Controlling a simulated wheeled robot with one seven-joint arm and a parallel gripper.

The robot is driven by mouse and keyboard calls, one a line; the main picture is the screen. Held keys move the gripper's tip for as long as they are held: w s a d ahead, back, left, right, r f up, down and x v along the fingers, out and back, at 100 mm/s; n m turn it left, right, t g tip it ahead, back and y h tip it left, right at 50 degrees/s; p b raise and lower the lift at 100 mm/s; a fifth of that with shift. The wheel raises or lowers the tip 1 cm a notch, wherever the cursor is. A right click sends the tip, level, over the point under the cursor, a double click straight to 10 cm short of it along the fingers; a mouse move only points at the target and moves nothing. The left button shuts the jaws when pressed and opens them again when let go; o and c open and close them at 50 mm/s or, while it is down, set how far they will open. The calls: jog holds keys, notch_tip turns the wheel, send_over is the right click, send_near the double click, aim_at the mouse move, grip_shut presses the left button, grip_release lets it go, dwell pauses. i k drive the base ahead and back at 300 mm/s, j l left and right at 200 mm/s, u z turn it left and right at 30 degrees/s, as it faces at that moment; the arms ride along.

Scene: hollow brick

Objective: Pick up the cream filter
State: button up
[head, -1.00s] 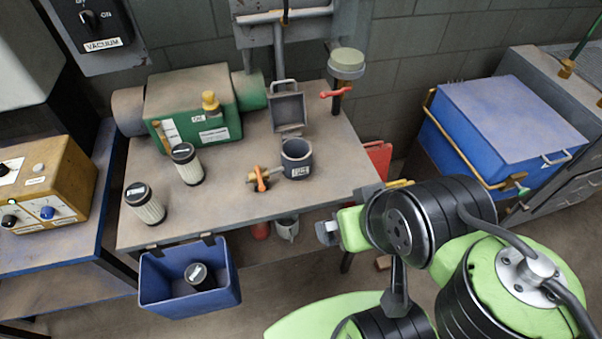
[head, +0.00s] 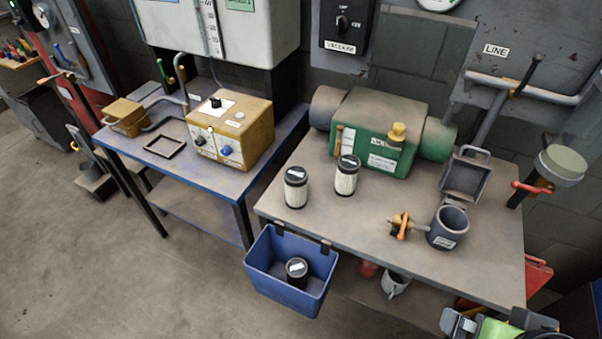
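Two upright filters with black caps and pale cream pleated sides stand on the grey-brown workbench (head: 330,215). One cream filter (head: 296,190) is near the bench's left front edge; the other pale filter (head: 346,178) stands just right of it and farther back. Another black-capped filter (head: 297,270) sits in the blue bin hung on the bench front; its sides are mostly hidden. My gripper (head: 458,325) shows only partly at the bottom right, in front of the bench and well away from the filters. I cannot see whether it is open.
The blue bin (head: 262,284) hangs below the front edge. A green pump (head: 385,135) stands behind the filters. A valve with an orange handle (head: 403,226) and a dark cup (head: 448,228) stand to the right. An ochre control box (head: 232,130) is on the left table. Floor at left is clear.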

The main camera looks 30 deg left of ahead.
aim_at(296, 177)
jog(key=u, duration=1.35)
